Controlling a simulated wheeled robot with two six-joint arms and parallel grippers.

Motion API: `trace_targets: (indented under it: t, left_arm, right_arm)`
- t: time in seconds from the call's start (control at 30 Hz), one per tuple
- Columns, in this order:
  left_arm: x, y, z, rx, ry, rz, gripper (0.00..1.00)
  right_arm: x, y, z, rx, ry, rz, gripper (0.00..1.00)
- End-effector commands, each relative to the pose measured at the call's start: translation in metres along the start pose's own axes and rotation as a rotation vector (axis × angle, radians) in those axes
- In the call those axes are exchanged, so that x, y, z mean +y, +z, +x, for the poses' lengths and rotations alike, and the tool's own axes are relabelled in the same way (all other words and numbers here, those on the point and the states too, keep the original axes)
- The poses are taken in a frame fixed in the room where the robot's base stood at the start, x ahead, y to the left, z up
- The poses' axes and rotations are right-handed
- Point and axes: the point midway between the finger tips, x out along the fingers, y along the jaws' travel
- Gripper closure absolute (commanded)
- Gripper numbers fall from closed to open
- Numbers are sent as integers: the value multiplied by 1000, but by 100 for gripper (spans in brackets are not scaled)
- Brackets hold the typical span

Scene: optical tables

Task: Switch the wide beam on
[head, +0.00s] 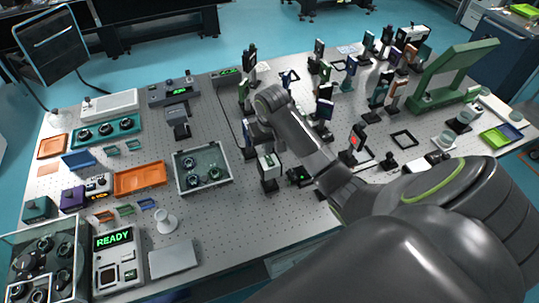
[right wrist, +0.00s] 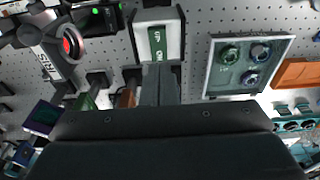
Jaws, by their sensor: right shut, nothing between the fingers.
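My right gripper (head: 251,150) hangs below its grey wrist, by the upright white-fronted device (head: 268,167) with a dark base. In the right wrist view its fingers (right wrist: 160,72) are shut and empty. They point at the white device's green panel (right wrist: 158,42) and overlap its lower edge; I cannot tell whether they touch. A black box (head: 299,176) with a green light stands just right of the device; it also shows in the right wrist view (right wrist: 98,20). No wide-beam label is readable. My left gripper is not in view.
A clear-lidded case (head: 203,147) with round parts stands left of the device. An orange tray (head: 140,179) lies farther left. Several upright optics crowd the table's right half. A unit reading READY (head: 118,262) sits at front left. The perforated tabletop is bare around front centre.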

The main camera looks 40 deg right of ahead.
Motion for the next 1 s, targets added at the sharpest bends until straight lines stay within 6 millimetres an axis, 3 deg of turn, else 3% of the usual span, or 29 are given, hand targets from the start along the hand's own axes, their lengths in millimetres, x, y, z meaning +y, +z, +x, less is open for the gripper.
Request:
trace_targets:
  t: [0.53,1.0]
  left_arm:
    - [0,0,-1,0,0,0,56]
    - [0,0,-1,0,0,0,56]
  right_arm:
    - [0,-7,-43,2,1,1,100]
    - [0,-8,-48,1,1,1,100]
